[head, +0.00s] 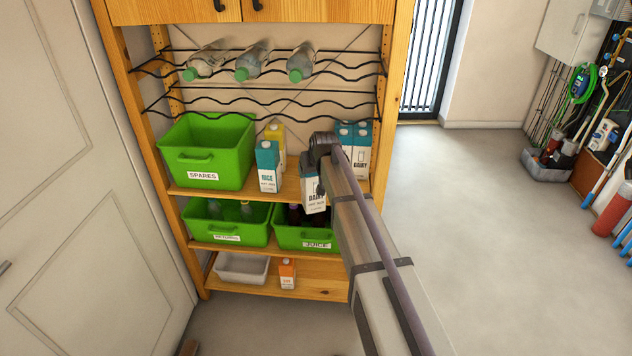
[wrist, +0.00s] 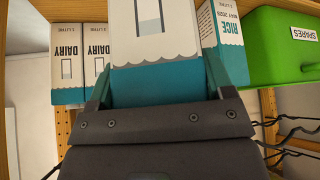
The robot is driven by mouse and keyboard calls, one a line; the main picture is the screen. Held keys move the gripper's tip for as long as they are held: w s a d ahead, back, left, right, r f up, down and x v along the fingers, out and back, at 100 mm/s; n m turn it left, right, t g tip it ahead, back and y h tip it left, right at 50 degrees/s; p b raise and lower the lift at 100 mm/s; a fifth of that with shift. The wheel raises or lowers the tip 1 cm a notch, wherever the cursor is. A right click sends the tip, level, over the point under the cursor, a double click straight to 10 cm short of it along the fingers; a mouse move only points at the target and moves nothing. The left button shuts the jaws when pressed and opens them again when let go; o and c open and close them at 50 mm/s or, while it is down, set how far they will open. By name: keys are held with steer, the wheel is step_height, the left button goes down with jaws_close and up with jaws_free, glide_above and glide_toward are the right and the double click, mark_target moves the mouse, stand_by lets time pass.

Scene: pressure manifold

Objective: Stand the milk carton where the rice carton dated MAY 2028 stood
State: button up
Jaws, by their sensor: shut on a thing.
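My gripper (head: 318,160) is shut on a white and teal DAIRY milk carton (head: 313,196), gripping its teal top. The carton hangs roughly upright at the front of the middle shelf; I cannot tell its clearance from the shelf. The wrist view is upside down and shows the held milk carton (wrist: 160,42) between the fingers (wrist: 158,88). A teal and white RICE carton (head: 268,168) stands on the shelf left of the held carton.
A yellow carton (head: 275,134) stands behind the rice. The green SPARES bin (head: 207,155) is left of it. A bottle rack (head: 270,103) is above; green bins (head: 226,228) are below.

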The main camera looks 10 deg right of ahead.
steer(key=w+a+f+b, duration=0.1)
steer(key=w, duration=0.9)
steer(key=shift+w+f+b, duration=0.25)
steer(key=shift+w+b, duration=0.05)
steer(key=shift+w, duration=0.1)
steer(key=shift+f, duration=0.2)
steer(key=o, duration=1.9)
steer(key=shift+r, duration=0.1)
steer(key=shift+c, duration=0.2)
